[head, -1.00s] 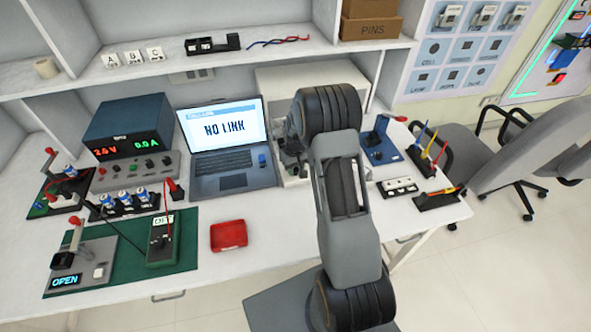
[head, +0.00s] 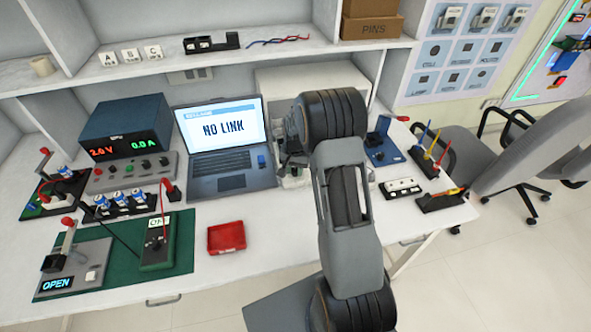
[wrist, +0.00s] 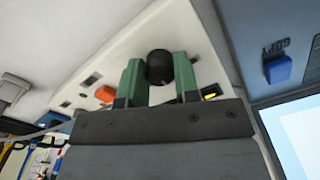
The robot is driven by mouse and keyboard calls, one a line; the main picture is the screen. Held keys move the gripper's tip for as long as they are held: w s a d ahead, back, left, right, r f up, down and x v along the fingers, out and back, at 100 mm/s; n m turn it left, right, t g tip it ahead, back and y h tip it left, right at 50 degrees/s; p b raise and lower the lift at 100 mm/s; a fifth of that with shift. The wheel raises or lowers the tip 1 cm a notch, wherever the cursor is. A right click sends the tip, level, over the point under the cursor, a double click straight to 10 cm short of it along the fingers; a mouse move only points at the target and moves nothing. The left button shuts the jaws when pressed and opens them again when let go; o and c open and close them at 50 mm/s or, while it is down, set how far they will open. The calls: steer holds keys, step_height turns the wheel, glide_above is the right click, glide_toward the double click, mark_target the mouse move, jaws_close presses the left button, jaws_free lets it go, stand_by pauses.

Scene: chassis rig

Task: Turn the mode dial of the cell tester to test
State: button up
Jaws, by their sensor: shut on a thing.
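The cell tester shows in the wrist view as a pale panel (wrist: 200,50) with a black round dial (wrist: 159,66), an orange part and a small yellow-lit window. In the head view a pale device (head: 291,181), likely the same tester, stands right of the laptop, mostly hidden by my arm. My gripper (wrist: 158,80) has green fingers on either side of the dial and is shut on it. The dial's pointer and mode labels cannot be read. In the head view my gripper is largely hidden behind my arm.
The laptop (head: 222,130) reading NO LINK stands close left of the tester.

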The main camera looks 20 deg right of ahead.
mark_target(295, 169)
stand_by(0.5)
steer(key=o, duration=0.9)
step_height(295, 169, up, 14)
steer(key=shift+f, duration=0.1)
stand_by(0.6)
